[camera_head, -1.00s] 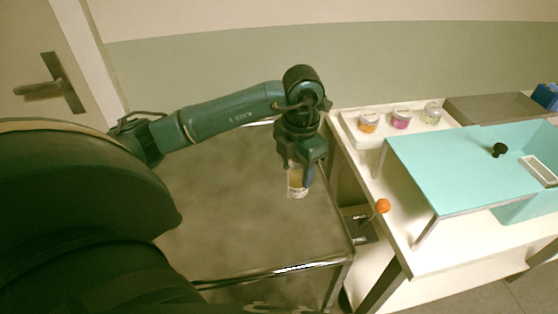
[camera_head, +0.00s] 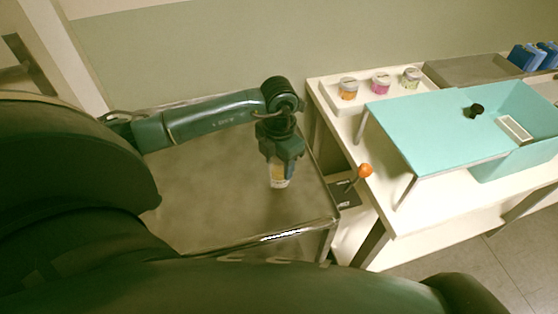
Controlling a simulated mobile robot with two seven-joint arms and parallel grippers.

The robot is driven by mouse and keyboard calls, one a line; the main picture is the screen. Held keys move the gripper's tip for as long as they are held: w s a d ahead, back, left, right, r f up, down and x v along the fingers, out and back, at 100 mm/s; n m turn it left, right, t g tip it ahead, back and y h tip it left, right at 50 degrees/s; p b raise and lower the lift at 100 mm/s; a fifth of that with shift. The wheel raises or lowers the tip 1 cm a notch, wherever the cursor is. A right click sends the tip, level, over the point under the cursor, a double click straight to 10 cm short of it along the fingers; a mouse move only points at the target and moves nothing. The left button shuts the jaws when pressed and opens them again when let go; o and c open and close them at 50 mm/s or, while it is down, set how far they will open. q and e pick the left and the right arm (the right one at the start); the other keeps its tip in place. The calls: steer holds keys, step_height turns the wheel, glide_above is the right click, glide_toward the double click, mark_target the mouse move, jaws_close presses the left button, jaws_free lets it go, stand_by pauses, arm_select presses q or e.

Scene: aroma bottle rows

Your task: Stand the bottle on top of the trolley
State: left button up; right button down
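My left gripper (camera_head: 280,172) points down over the top of the trolley (camera_head: 210,205), near its right side. It is shut on a small bottle (camera_head: 279,181) with a pale label and yellowish contents. The bottle is upright, and its upper part is hidden between the fingers. I cannot tell whether its base touches the trolley top. My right gripper is not in view.
To the right stands a white table with a tray (camera_head: 331,101) of three jars and a turquoise stand (camera_head: 430,125). A lever with an orange knob (camera_head: 365,170) sits between trolley and table. The rest of the trolley top is clear.

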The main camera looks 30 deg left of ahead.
arm_select(q)
steer(key=o, duration=0.4)
steer(key=shift+r, duration=0.1)
step_height(320, 180, up, 12)
steer(key=shift+r+b, duration=0.1)
steer(key=shift+b, duration=0.5)
